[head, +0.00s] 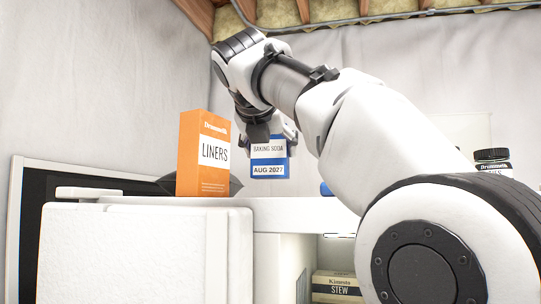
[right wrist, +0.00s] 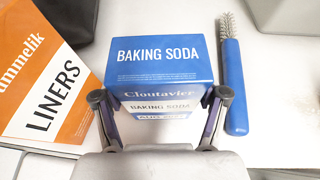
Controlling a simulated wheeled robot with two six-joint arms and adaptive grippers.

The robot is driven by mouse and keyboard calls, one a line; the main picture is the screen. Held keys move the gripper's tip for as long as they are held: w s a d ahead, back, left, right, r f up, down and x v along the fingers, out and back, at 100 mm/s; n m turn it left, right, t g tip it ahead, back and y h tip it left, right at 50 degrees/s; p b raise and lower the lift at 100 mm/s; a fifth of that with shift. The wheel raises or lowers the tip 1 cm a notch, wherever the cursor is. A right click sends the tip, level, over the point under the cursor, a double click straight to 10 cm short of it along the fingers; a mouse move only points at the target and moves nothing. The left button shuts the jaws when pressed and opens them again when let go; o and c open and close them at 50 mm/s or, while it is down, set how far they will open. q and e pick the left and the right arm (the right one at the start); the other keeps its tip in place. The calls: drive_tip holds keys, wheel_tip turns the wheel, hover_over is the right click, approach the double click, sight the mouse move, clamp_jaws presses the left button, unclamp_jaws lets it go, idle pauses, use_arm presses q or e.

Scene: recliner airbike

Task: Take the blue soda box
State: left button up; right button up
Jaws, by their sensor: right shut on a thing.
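The blue soda box (head: 268,160), blue and white with "BAKING SODA" and "AUG 2027" on it, hangs in my right gripper (head: 262,135) in the head view. A pale gap shows between its lower edge and the white top surface. In the right wrist view the box (right wrist: 160,62) is upright between the two fingers of my right gripper (right wrist: 160,103), which are shut on its sides. Its lower front is partly hidden by the gripper. My left gripper is not in view.
An orange liners box (head: 201,160) stands left of the soda box, close by, and also shows in the right wrist view (right wrist: 40,75). A blue-handled brush (right wrist: 234,85) lies right. A dark-lidded jar (head: 492,160) is behind my arm. A stew box (head: 337,286) sits below.

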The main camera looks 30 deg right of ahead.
sight(275, 155)
drive_tip(key=s+a+b, duration=0.2)
drive_tip(key=s, duration=0.1)
drive_tip(key=s+a+b, duration=0.1)
drive_tip(key=s, duration=0.1)
drive_tip(key=shift+s+a+f+b, duration=0.1)
drive_tip(key=shift+s+a+b, duration=0.1)
drive_tip(key=shift+b, duration=0.2)
drive_tip(key=s+a+r+b, duration=0.1)
drive_tip(key=s+a+b, duration=0.1)
drive_tip(key=s+a, duration=0.3)
drive_tip(key=s, duration=0.2)
drive_tip(key=shift+s+a+r, duration=0.25)
drive_tip(key=shift+s+r, duration=0.05)
drive_tip(key=shift+s, duration=0.1)
